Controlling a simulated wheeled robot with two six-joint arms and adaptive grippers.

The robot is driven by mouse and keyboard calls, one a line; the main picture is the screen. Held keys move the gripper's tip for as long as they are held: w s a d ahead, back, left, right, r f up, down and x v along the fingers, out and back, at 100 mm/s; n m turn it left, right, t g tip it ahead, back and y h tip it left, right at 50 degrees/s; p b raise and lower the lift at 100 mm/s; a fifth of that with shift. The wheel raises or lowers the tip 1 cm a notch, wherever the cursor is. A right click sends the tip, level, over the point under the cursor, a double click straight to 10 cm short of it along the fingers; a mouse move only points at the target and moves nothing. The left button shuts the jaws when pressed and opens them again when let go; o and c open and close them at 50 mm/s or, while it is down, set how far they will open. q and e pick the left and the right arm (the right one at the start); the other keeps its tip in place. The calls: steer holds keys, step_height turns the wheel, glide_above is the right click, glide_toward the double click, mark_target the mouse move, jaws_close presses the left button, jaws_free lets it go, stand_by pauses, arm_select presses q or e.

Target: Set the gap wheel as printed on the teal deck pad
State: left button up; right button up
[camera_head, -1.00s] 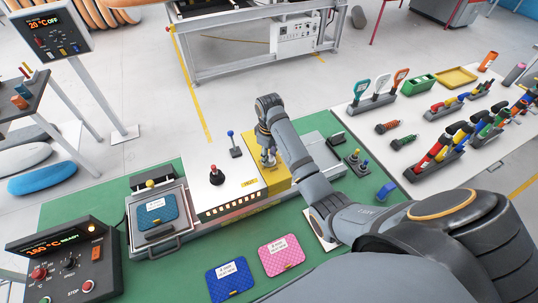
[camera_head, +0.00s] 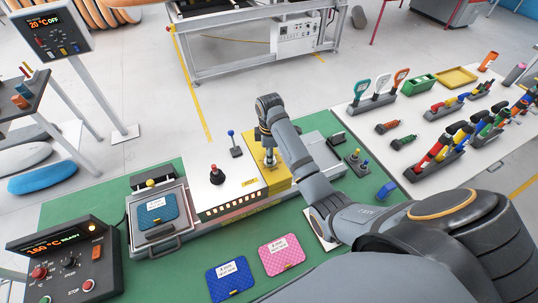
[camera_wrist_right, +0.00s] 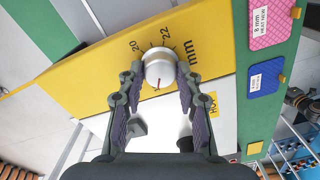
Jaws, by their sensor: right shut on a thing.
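The gap wheel (camera_wrist_right: 160,68) is a silver knob on a yellow panel, with a printed mm scale beside it; "20" and "22" can be read. A small red mark shows on the knob's face. My right gripper (camera_wrist_right: 160,78) has its fingers on both sides of the knob, shut on it. In the head view my right gripper (camera_head: 267,146) points down at the yellow panel (camera_head: 280,183). The teal deck pad (camera_head: 150,218) lies in an open tray at the left of the machine; its white label is too small to read. My left gripper is not in view.
A blue pad (camera_head: 230,280) and a pink pad (camera_head: 283,262) lie on the green mat (camera_head: 190,272). A red-knobbed lever (camera_head: 215,177) and a blue-knobbed lever (camera_head: 234,148) stand on the white housing. A control box (camera_head: 65,262) stands front left. A tool table is right.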

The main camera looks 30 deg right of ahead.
steer(key=shift+w+d+r, duration=0.1)
steer(key=shift+d+r, duration=0.05)
steer(key=shift+r, duration=0.05)
steer(key=o, duration=0.9)
steer(key=shift+o, duration=1.3)
steer(key=shift+s, duration=0.2)
steer(key=shift+w+f, duration=0.1)
steer(key=shift+f, duration=0.05)
